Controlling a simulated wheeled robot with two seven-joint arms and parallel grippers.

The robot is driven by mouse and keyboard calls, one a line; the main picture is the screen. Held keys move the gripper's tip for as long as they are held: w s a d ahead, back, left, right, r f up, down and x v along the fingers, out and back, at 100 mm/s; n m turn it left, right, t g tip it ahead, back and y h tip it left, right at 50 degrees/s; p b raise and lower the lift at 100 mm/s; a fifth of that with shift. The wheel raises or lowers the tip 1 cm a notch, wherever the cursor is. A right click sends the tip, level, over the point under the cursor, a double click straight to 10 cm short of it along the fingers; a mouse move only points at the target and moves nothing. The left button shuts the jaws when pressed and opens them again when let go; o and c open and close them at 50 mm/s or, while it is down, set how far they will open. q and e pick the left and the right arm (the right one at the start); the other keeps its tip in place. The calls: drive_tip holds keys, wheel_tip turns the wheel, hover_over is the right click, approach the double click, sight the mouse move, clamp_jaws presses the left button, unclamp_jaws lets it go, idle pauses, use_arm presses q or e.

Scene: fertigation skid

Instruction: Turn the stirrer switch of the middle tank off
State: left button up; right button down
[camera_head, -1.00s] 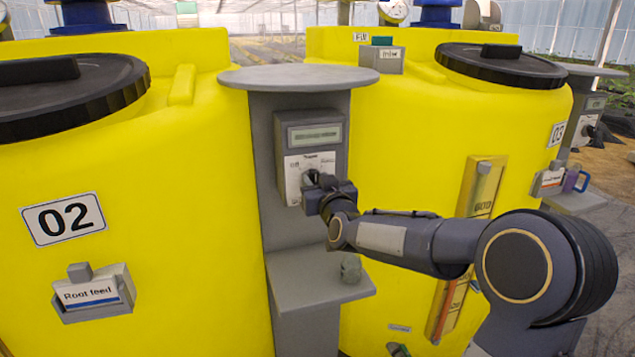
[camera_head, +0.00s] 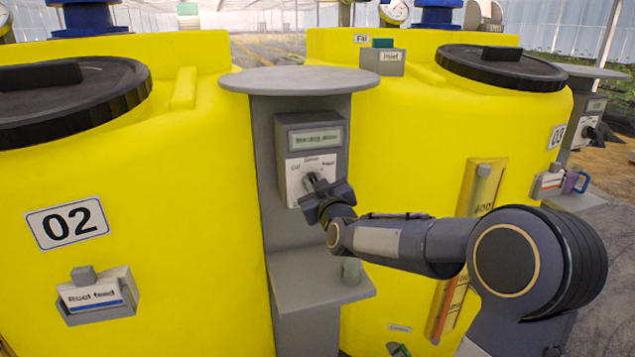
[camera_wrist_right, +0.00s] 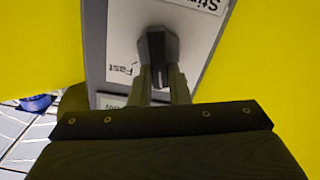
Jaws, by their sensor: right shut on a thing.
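The stirrer switch box (camera_head: 311,150) is grey, on a pillar between the yellow tank marked 02 (camera_head: 190,230) and the tank to its right. Its white plate has Off at the left and Fast towards the right; a green display with small, blurred text sits above. My right gripper (camera_head: 318,184) reaches in from the right and is shut on the dark switch knob (camera_wrist_right: 157,45), which sits between its fingertips in the wrist view. The gripper partly hides the knob in the head view, and its exact pointing is hard to tell. My left gripper is not in view.
A grey shelf (camera_head: 295,280) with a small grey cup (camera_head: 351,270) juts out below my right wrist. A round grey top (camera_head: 290,81) caps the pillar. A level gauge (camera_head: 481,188) on the right tank stands behind my forearm. A similar box (camera_head: 588,125) is at the far right.

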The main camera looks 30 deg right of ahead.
drive_tip(key=n, duration=0.1)
drive_tip(key=n+p, duration=0.1)
drive_tip(key=n, duration=0.3)
drive_tip(key=shift+a+f, duration=0.2)
drive_tip(key=shift+a, duration=0.1)
drive_tip(key=shift+n, duration=0.4)
drive_tip(key=c, duration=1.4)
unclamp_jaws()
drive_tip(key=shift+o, duration=0.2)
drive_tip(key=v, duration=0.7)
drive_tip(key=shift+s+a+p, duration=0.15)
drive_tip(key=shift+s+p, duration=0.2)
drive_tip(key=shift+s, duration=0.05)
drive_tip(key=s+a+f+m+g+y, duration=0.3)
drive_tip(key=s+a+f+g, duration=0.15)
drive_tip(key=s, duration=0.45)
drive_tip(key=s+a+f+m+g+y, duration=0.25)
drive_tip(key=s+a+f, duration=0.2)
drive_tip(key=s, duration=0.55)
drive_tip(key=s+a+f+m+g+y, duration=0.25)
drive_tip(key=s+a+g, duration=0.2)
drive_tip(key=s, duration=0.45)
wheel_tip(320, 180, up, 11)
drive_tip(key=p, duration=1.2)
drive_tip(key=shift+s+a, duration=0.2)
drive_tip(key=shift+s, duration=0.05)
